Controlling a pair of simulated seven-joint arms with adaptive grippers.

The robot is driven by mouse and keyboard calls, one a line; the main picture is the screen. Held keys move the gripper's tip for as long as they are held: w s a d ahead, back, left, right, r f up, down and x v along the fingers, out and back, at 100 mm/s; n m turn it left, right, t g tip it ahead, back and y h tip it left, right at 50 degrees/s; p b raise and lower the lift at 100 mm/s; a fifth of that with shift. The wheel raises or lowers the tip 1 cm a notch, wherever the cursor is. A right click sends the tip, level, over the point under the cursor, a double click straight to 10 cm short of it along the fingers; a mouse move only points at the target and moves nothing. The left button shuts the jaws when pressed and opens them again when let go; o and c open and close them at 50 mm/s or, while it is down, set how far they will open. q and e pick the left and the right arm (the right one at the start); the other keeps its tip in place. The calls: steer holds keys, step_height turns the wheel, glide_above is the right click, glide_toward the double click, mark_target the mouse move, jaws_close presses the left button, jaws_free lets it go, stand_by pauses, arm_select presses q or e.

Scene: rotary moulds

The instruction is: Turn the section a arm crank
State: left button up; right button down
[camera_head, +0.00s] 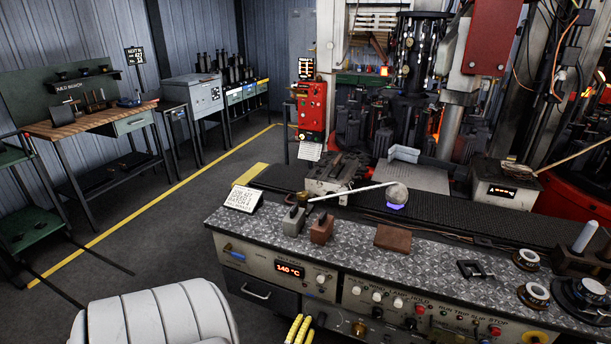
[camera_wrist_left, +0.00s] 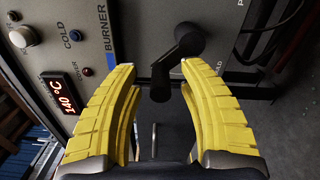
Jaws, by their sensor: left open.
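In the left wrist view a black crank (camera_wrist_left: 175,62) stands out from the grey front panel. One rounded end is at the upper right, and the other end lies between the fingertips of my left gripper (camera_wrist_left: 159,72). The yellow fingers are spread, with gaps visible on both sides of the crank's lower end. I cannot tell how far in depth the tips reach. In the head view my left gripper (camera_head: 300,328) is at the bottom edge, in front of the console (camera_head: 335,282). The crank is not clear there. My right gripper is not in view.
A display (camera_head: 289,270) on the console reads 140 °C; a drawer handle (camera_head: 257,291) lies below it. Knobs and switches line the panel to the right. Small blocks, a sign (camera_head: 244,199) and a pale rod (camera_head: 352,191) are on or above the worktop. Open floor lies left.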

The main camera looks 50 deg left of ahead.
arm_select(q)
steer(key=v, duration=1.2)
stand_by(0.7)
steer(key=s+d+f+m+g+h, duration=0.25)
steer(key=d+f+m+h, duration=0.2)
steer(key=f+m, duration=0.4)
steer(key=s+d+f+m+g+h, duration=0.25)
steer(key=d+f+m, duration=0.25)
steer(key=f+m, duration=0.3)
steer(key=s+d+f+m+g+h, duration=0.1)
steer(key=s+d+f+m+g, duration=0.3)
steer(key=s+f, duration=0.5)
steer(key=s+d+f+m+g+h, duration=0.1)
steer(key=s+d+f+m+g, duration=0.3)
steer(key=s+f+m, duration=0.5)
steer(key=shift+s+d+g, duration=0.3)
steer(key=shift+s+g, duration=0.2)
steer(key=shift+s, duration=0.35)
